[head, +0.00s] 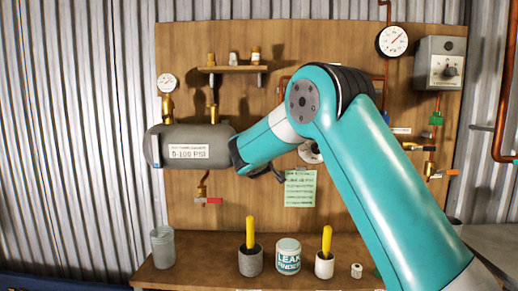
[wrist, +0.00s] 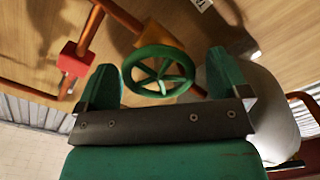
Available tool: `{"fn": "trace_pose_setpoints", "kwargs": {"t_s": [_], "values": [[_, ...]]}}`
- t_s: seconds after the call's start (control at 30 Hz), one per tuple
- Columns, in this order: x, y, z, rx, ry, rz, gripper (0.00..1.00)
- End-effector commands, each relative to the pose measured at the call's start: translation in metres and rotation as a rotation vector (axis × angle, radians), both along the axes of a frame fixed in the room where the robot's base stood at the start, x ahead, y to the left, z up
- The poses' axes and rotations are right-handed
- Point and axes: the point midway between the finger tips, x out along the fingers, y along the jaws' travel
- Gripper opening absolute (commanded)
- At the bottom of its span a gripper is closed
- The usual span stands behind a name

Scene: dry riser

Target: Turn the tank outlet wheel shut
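The green spoked wheel (wrist: 158,78) sits on a brass fitting (wrist: 172,48) joined to copper pipe, in the wrist view. My gripper (wrist: 161,62) is open, with one green finger on each side of the wheel. A gap shows at the right finger; the left finger is close to the rim, and I cannot tell whether it touches. The grey tank (head: 205,137) hangs on the left of the board in the head view; a rounded grey body, likely the tank, shows at the right of the wrist view (wrist: 262,105). In the head view my arm hides the wheel.
A red block (wrist: 75,60) sits on the pipe left of the wheel. A red-handled valve (head: 207,200) hangs under the tank, and a gauge (head: 166,83) stands above it. A shelf (head: 232,68) is above. The bench (head: 200,275) holds cups and a tub (head: 288,257).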

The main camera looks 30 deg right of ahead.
Motion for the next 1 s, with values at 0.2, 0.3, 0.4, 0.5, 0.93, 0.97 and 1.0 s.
{"fn": "trace_pose_setpoints", "kwargs": {"t_s": [0.2,0.3,0.4,0.5,0.93,0.97,1.0], "values": [[-0.005,0.004,0.0,0.0,-0.002,0.002,0.93],[-0.017,0.013,-0.001,-0.001,-0.001,0.004,0.93],[-0.035,0.026,-0.003,0.0,-0.002,0.005,0.93],[-0.057,0.04,-0.003,-0.001,-0.001,0.005,0.93],[-0.133,0.091,-0.002,0.0,0.0,0.004,0.93],[-0.136,0.093,-0.001,0.001,-0.001,0.002,0.93],[-0.139,0.095,-0.001,0.001,-0.001,0.002,0.93]]}}
